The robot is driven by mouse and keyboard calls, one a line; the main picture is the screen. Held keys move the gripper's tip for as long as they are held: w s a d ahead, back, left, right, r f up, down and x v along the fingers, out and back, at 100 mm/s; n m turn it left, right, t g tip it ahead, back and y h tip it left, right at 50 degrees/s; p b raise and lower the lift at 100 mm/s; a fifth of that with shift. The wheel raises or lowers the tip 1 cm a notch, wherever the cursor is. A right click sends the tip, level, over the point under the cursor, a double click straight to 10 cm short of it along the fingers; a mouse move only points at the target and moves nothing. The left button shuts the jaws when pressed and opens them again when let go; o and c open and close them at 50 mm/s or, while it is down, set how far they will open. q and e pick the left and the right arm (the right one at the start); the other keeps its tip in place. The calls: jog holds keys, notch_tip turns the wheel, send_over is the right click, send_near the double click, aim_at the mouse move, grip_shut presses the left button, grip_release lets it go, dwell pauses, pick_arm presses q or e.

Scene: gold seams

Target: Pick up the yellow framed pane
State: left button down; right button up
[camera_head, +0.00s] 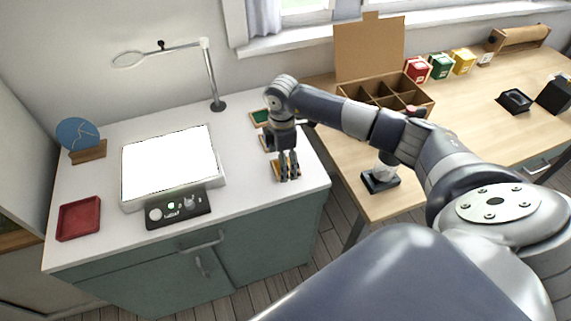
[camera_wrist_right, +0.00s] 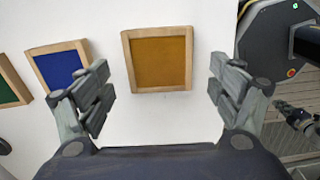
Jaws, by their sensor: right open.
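The yellow framed pane (camera_wrist_right: 160,62) is an amber square in a light wooden frame. It lies flat on the white cabinet top, between and ahead of my right gripper's spread fingers in the right wrist view. In the head view the yellow framed pane (camera_head: 278,171) shows near the cabinet's right front corner, partly behind the fingers. My right gripper (camera_head: 290,178) points down over it; in the wrist view my right gripper (camera_wrist_right: 160,90) is open and empty. My left gripper is not in view.
A blue framed pane (camera_wrist_right: 61,65) lies close to its left, then a green one (camera_wrist_right: 8,88). A lit white panel (camera_head: 168,163), control box (camera_head: 178,208), red tray (camera_head: 79,218) and lamp (camera_head: 208,72) occupy the cabinet. A divided box (camera_head: 390,98) stands on the wooden table.

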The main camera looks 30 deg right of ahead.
jog(key=shift+f, duration=0.7)
jog(key=c, duration=1.2)
